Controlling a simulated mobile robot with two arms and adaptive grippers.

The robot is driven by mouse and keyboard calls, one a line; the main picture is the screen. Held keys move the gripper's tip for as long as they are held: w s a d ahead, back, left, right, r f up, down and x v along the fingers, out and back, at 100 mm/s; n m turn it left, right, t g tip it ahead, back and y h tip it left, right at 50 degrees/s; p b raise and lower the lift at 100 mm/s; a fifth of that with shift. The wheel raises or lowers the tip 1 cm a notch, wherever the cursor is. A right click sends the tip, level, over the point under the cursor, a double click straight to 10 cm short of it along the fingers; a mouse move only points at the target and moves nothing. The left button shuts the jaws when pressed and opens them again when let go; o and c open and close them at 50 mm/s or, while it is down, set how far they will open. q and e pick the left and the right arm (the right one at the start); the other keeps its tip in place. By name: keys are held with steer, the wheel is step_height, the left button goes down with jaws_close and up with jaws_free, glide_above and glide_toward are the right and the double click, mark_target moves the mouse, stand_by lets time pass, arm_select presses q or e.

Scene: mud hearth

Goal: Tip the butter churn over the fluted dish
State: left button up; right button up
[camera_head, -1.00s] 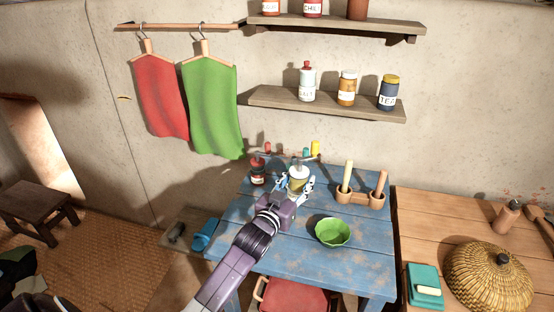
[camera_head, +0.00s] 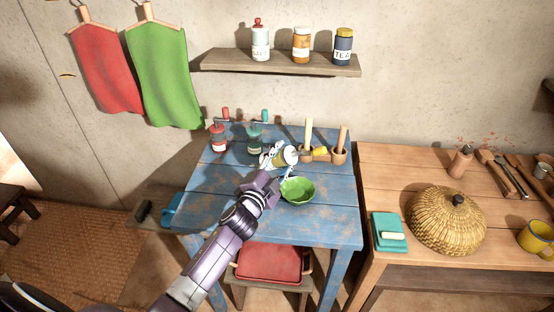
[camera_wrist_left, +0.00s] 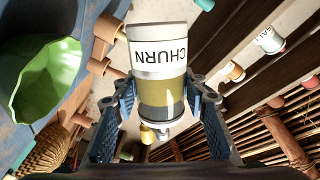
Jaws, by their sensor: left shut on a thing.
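The butter churn (camera_head: 286,156), a glass jar with a white band and yellowish contents, is tipped over to the right in the head view. Its yellow handle (camera_head: 320,151) points right. My left gripper (camera_head: 275,159) is shut around it and holds it above the blue table. In the left wrist view the churn (camera_wrist_left: 160,60) sits between the two fingers (camera_wrist_left: 165,98), with its CHURN label upside down. The green fluted dish (camera_head: 298,191) stands on the table just below and slightly right of the churn. It also shows at the left of the wrist view (camera_wrist_left: 50,82). My right gripper is out of view.
Red-lidded (camera_head: 217,138) and green-lidded (camera_head: 254,138) jars stand behind the gripper. A wooden holder with pestles (camera_head: 338,156) is close to the churn's right. A woven dome (camera_head: 447,222) sits on the right table. The blue table's front (camera_head: 320,228) is clear.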

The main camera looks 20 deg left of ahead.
mark_target(294, 160)
arm_select(q)
steer(key=d+m, duration=0.1)
steer(key=m, duration=0.2)
steer(key=shift+d+f+m+b, duration=0.25)
steer(key=shift+d+m+b, duration=0.05)
steer(key=shift+d+b, duration=0.05)
steer(key=shift+d+r+m, duration=0.15)
steer(key=shift+d+m, duration=0.2)
steer(key=shift+m, duration=0.55)
steer(key=m, duration=0.3)
steer(key=shift+d+r+p, duration=0.15)
steer(key=shift+d+p, duration=0.15)
steer(key=shift+p, duration=0.05)
steer(key=shift+d+m, duration=0.2)
steer(key=shift+m, duration=0.6)
